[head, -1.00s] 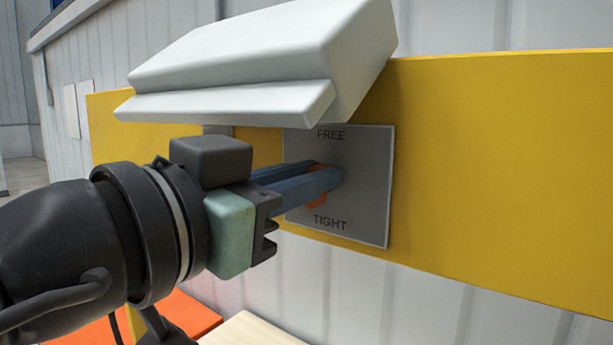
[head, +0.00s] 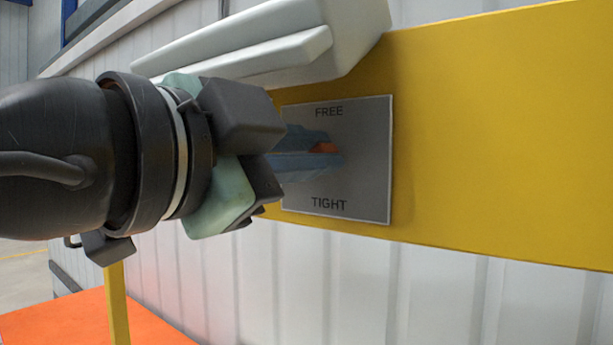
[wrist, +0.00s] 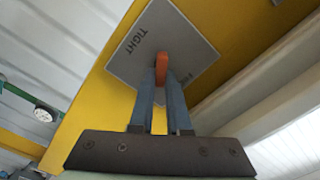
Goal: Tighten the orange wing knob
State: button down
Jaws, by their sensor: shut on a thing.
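The orange wing knob (head: 324,148) sits on a grey plate (head: 362,160) marked FREE at the top and TIGHT at the bottom. My gripper (head: 322,152) reaches in from the left, its blue fingers shut on the knob. In the head view the fingers hide most of the knob, and only a small orange part shows between them. In the wrist view the knob (wrist: 162,66) stands between the two fingertips (wrist: 162,80), in front of the plate (wrist: 180,35), which appears turned.
The plate is on a yellow beam (head: 480,140) along a white ribbed wall (head: 440,300). A white, box-like cover (head: 320,50) juts out just above the plate and my gripper. An orange surface (head: 90,318) lies low at left. Right of the plate is clear.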

jog(key=m+b, duration=0.1)
jog(key=m, duration=0.2)
jog(key=m+b, duration=0.2)
jog(key=m, duration=0.2)
jog(key=f+m+b, duration=0.1)
jog(key=m+b, duration=0.1)
jog(key=m, duration=0.2)
jog(key=shift+d, duration=0.1)
jog(key=shift+m, duration=0.3)
dwell(0.3)
jog(key=c, duration=0.9)
grip_release()
jog(key=shift+s+f, duration=0.1)
